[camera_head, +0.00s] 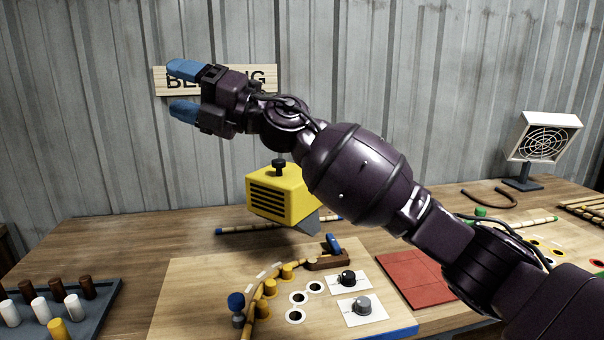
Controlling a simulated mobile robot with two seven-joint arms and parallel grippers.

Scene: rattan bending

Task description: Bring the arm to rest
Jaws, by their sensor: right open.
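My right arm comes in from the lower right and reaches up across the middle of the camera_head view. Its right gripper (184,90) has two blue fingertips, held apart, with nothing between them. It is raised in front of the wall sign, well above the table. My left gripper is not in view. A bent rattan piece (258,292) lies curved along yellow pegs on the wooden bending board (190,290) below the arm.
A yellow slotted box (280,195) stands behind the board. A peg tray (98,293) is at the lower left. A red mat (415,278) lies right of the board. A white fan-like device (542,138) stands at the back right. The table's left back (130,228) is clear.

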